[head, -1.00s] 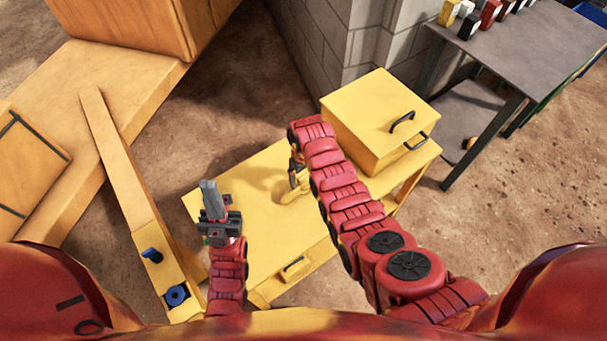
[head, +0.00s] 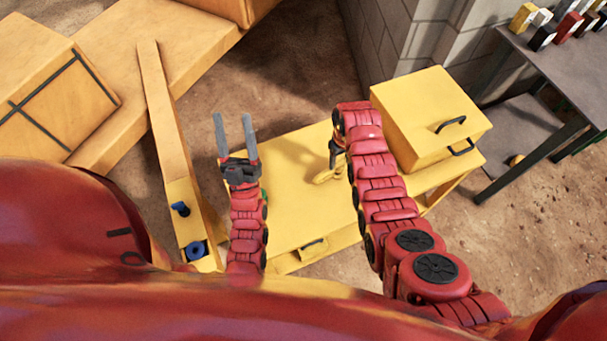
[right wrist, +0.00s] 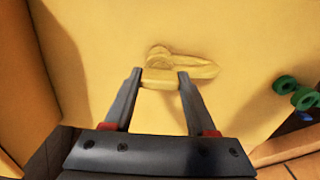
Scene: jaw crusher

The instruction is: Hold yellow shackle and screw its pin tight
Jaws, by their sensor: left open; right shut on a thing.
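The yellow shackle (head: 327,174) lies on the yellow bench top, partly hidden by my right arm in the head view. In the right wrist view the yellow shackle (right wrist: 185,70) shows between the fingertips of my right gripper (right wrist: 160,82), which is shut on a part of it. In the head view my right gripper (head: 337,150) points down at it. I cannot tell the pin from the shackle body. My left gripper (head: 235,130) is open and empty, its two fingers pointing away from me over the bench's left edge, apart from the shackle.
The yellow bench (head: 290,215) has free room between my arms. A yellow box (head: 425,110) with black handles stands at its back right. A yellow beam (head: 165,130) runs along the left. A green piece (right wrist: 295,92) shows at the right in the right wrist view.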

